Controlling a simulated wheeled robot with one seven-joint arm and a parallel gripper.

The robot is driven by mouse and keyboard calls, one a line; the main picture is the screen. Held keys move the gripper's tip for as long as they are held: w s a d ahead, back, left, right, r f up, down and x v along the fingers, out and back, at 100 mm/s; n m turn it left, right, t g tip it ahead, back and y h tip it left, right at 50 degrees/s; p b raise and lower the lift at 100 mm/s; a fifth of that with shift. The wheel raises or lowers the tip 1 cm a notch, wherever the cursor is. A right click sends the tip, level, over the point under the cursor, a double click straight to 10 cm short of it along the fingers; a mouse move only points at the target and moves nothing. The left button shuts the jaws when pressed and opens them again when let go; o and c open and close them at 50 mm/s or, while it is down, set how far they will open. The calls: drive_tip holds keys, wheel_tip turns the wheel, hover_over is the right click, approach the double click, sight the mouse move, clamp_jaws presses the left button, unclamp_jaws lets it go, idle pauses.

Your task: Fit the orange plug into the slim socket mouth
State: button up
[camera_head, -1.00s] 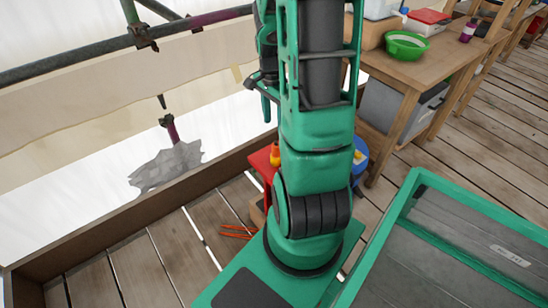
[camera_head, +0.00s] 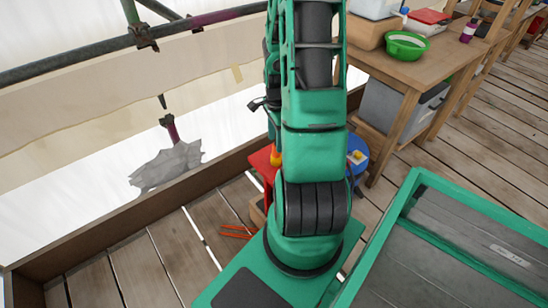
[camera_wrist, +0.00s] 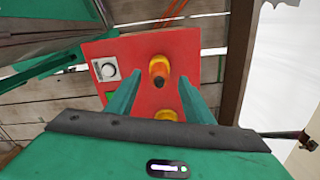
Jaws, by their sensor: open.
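My gripper (camera_wrist: 160,78) is open in the wrist view, its two green fingers pointing toward a red board. An orange-yellow piece with a dark round centre (camera_wrist: 158,68), seemingly the orange plug, stands on the board and shows between the fingertips, with gaps to both. I cannot tell the height of the fingers above it. A second yellow-orange piece (camera_wrist: 166,115) is nearer the palm, partly hidden by it. A pale square fitting with a grey round centre (camera_wrist: 107,68) is left of the fingers; I cannot tell whether it is the slim socket mouth. In the head view, an orange piece (camera_head: 275,156) shows beside my arm.
The red board (camera_wrist: 190,46) also shows in the head view (camera_head: 261,162), mostly behind my arm. A blue round container (camera_head: 358,158) is right of it. A wooden bench (camera_head: 415,72) with a green bowl (camera_head: 407,45) stands behind. Wooden edging (camera_head: 150,207) runs along the left.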

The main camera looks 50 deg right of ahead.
sight(276, 154)
drive_tip(key=shift+f, duration=2.35)
clamp_jaws()
